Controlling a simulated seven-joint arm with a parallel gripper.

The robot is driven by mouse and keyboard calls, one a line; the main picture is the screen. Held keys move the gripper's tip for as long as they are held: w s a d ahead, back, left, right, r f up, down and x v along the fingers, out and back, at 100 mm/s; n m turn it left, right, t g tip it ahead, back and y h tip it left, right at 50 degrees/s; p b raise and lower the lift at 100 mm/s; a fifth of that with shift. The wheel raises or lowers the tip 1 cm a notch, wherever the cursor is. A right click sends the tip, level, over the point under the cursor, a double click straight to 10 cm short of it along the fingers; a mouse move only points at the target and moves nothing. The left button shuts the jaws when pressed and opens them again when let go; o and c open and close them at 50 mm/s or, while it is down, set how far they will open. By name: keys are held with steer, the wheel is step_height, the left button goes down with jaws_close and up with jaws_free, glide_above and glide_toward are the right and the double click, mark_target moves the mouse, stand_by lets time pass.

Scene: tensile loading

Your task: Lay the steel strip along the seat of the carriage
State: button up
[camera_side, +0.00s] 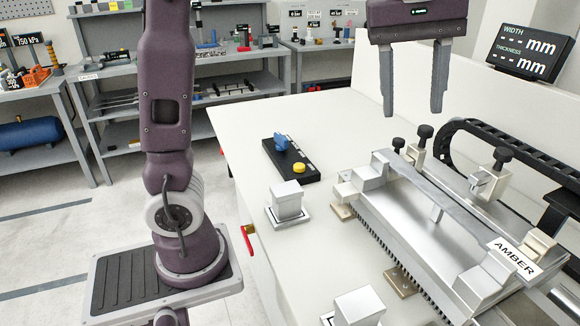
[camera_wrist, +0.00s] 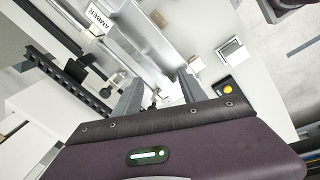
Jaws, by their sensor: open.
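The silver carriage (camera_side: 415,225) lies on the white bench at the right of the side view, with raised blocks at both ends and an AMBER label at its near end. A long, thin grey strip (camera_side: 447,207), which looks like the steel strip, runs lengthwise over the carriage between the end blocks. I cannot tell whether it sits fully down on the seat. The carriage also shows in the wrist view (camera_wrist: 133,42). My gripper (camera_side: 413,112) is open and empty, above the far end of the carriage. Its two fingers also show in the wrist view (camera_wrist: 159,78).
Black-knobbed clamps (camera_side: 492,176) and a black cable chain (camera_side: 520,150) stand along the carriage's right side. A black control box (camera_side: 291,160) with blue and yellow knobs and two metal blocks (camera_side: 287,201) (camera_side: 359,307) are on the left. A display (camera_side: 530,47) stands behind.

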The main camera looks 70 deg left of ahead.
steer(key=s+a+f+m+t, duration=0.1)
steer(key=s+a+f+m, duration=0.1)
steer(key=s+f+m, duration=0.3)
steer(key=s+a+f+m+t, duration=0.2)
steer(key=s+f+m, duration=0.4)
steer(key=s, duration=0.7)
steer(key=shift+s+m+t+y, duration=0.2)
steer(key=shift+m+t+y, duration=0.1)
steer(key=shift+m, duration=0.2)
steer(key=shift+c, duration=0.4)
